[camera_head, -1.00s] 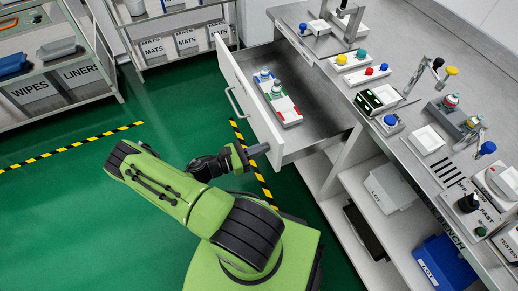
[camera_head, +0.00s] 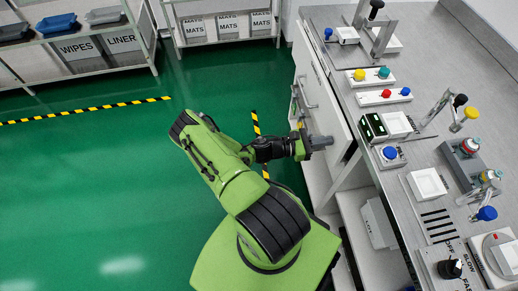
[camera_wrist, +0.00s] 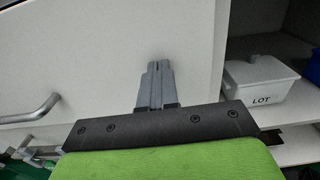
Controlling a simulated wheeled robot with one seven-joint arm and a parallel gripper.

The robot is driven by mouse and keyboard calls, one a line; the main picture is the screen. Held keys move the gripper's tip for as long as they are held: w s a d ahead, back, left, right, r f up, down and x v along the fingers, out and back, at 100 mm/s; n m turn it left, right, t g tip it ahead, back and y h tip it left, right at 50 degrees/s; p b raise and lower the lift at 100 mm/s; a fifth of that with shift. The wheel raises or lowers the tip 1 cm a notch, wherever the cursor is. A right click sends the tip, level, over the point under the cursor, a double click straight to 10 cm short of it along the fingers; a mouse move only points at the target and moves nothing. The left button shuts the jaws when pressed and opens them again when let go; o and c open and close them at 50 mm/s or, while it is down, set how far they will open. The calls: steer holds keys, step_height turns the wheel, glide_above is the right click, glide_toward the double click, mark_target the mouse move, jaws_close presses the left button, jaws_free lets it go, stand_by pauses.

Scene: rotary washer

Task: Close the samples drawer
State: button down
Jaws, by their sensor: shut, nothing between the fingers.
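The samples drawer shows as a white front panel (camera_head: 322,92) close against the bench's left side in the head view. Its inside and the samples are hidden. I cannot tell whether a thin gap is left. Its metal handle (camera_head: 303,92) faces left. My gripper (camera_head: 326,142) is shut and empty at the near end of the front panel. In the wrist view my gripper's fingertips (camera_wrist: 158,68) point at the plain white panel (camera_wrist: 110,50), with the handle (camera_wrist: 32,110) to their left. They look close to it or touching.
The bench top (camera_head: 420,90) holds buttons, small fixtures and a dial. Open shelves lie under it, with a white LOT box (camera_wrist: 262,88) right of the panel. Racks with WIPES (camera_head: 78,48) and MATS bins (camera_head: 228,24) stand behind. Green floor is clear at left.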

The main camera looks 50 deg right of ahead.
steer(key=x, duration=0.2)
steer(key=shift+s+d+r, duration=0.1)
steer(key=shift+s+d, duration=0.1)
steer(key=shift+s, duration=0.1)
stand_by(0.3)
steer(key=p+v, duration=0.1)
steer(key=v, duration=1.3)
steer(key=shift+w, duration=0.15)
steer(key=shift+a, duration=0.1)
